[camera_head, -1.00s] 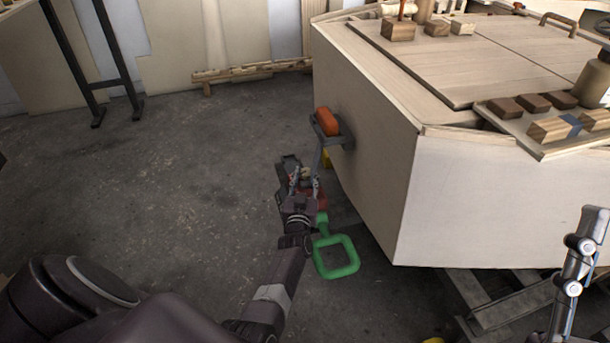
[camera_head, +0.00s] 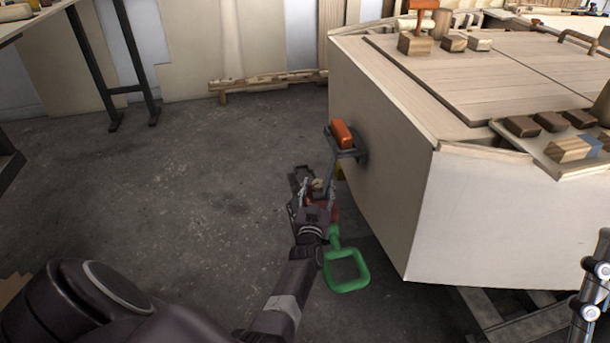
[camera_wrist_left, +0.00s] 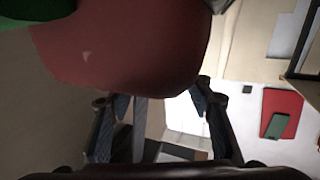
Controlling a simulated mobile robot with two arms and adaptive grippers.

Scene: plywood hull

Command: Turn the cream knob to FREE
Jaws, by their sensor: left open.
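A small cream piece, probably the cream knob (camera_head: 318,184), shows between the fingers of my left gripper (camera_head: 318,190), low beside the plywood hull's left face. The gripper is open around or just in front of it; I cannot tell if they touch. A red body (camera_head: 335,207) and a green square loop handle (camera_head: 346,270) are beside the gripper. In the left wrist view, the open fingers (camera_wrist_left: 160,103) show below a large, close red rounded shape (camera_wrist_left: 125,45). No cream knob or FREE marking can be made out there.
The plywood hull (camera_head: 490,225) fills the right side, with wooden blocks on top. An orange block (camera_head: 341,133) sits in a dark bracket (camera_head: 350,153) on its left face, just above my left gripper. The grey floor (camera_head: 170,190) to the left is clear.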

